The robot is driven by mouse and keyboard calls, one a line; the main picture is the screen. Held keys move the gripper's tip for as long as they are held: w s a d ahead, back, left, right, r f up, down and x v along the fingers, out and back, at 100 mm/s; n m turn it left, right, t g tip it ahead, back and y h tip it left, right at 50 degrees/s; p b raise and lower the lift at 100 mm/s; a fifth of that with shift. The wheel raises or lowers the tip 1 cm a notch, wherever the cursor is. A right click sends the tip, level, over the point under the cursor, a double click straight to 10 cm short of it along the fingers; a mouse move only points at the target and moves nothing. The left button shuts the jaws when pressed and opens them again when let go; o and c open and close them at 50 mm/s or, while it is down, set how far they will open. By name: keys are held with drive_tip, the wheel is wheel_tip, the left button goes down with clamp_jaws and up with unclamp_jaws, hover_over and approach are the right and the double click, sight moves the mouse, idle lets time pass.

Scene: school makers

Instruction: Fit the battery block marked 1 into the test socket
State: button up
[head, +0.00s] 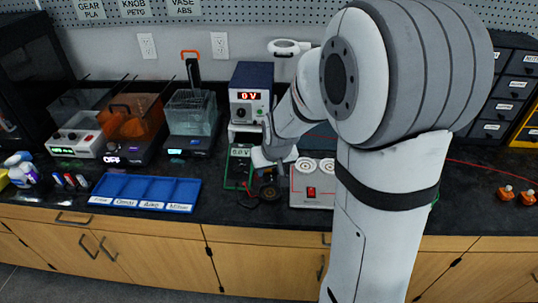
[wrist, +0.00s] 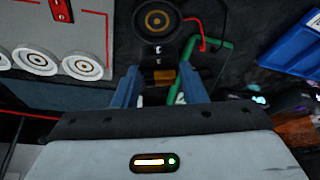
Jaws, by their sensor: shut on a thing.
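My gripper (wrist: 158,82) is shut on a small dark block (wrist: 162,74) with a copper-coloured face, apparently the battery block; its number is not readable. In the wrist view, a round black piece with a brass ring (wrist: 157,20), apparently the test socket, lies just beyond the fingertips. It also shows in the head view (head: 269,193), on the counter below my gripper (head: 265,173). The block overlaps its near edge in the wrist view; I cannot tell whether they touch. In the head view the block is mostly hidden by my gripper.
A green-edged meter (head: 238,166) stands left of the round piece. A grey panel with a red switch (head: 311,192) stands right. A blue compartment tray (head: 145,192) lies farther left, and a power supply showing 0 V (head: 250,96) stands behind. Bare counter lies in front of the tray.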

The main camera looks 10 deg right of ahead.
sight(271, 180)
drive_tip(key=shift+w+f, duration=0.1)
drive_tip(key=shift+f+b, duration=2)
drive_tip(key=shift+f, duration=0.7)
drive_tip(key=shift+s, duration=0.2)
drive_tip(key=shift+f+b, duration=0.65)
drive_tip(key=shift+b, duration=0.15)
drive_tip(key=o, duration=0.7)
